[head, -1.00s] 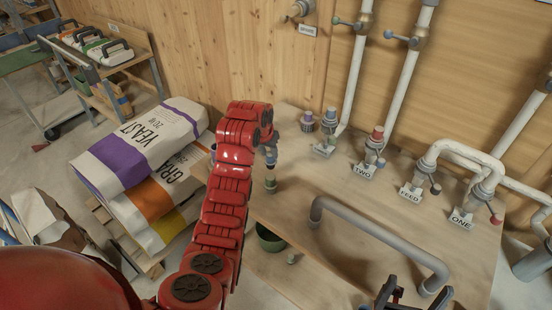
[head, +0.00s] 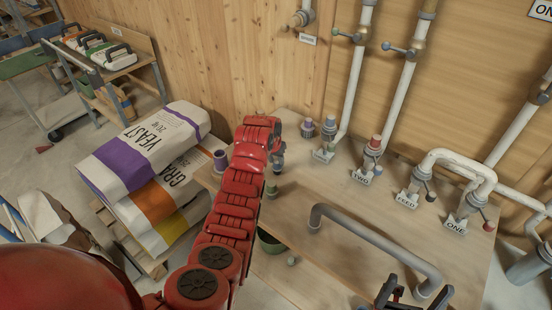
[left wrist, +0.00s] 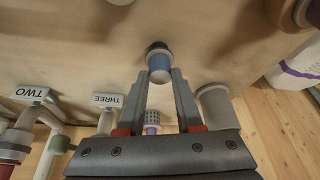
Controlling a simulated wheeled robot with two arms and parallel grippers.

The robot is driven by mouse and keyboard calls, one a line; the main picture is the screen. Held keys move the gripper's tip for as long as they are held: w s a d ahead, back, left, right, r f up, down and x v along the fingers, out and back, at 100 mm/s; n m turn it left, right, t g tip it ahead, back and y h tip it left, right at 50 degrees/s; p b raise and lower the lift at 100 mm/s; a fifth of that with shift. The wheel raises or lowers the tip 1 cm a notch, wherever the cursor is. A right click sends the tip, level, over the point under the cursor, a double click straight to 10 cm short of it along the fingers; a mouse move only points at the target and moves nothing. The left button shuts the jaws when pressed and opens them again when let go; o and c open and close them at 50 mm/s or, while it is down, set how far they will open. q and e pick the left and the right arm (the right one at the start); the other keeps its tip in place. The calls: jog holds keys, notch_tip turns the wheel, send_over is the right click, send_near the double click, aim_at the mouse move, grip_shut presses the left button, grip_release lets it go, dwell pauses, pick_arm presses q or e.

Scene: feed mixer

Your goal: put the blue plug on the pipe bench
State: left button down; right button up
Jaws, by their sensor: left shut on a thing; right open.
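The blue plug (left wrist: 159,66) shows between my left gripper's fingertips in the left wrist view, with a dark ring at its far end. My left gripper (head: 278,158) is shut on it over the back left part of the wooden pipe bench (head: 340,187). In the head view the plug is small and mostly hidden by the gripper. I cannot tell whether it touches the bench top. My right gripper (head: 387,292) is open at the bottom edge of the head view, only partly in view.
A grey bent pipe (head: 375,237) lies on the bench front. Labelled pipe fittings line the back. Feed sacks (head: 150,150) are stacked at left.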

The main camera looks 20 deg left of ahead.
pick_arm(q)
jog(key=shift+f, duration=0.2)
jog(key=c, duration=0.6)
grip_release()
jog(key=shift+r, duration=0.1)
jog(key=shift+o, duration=0.2)
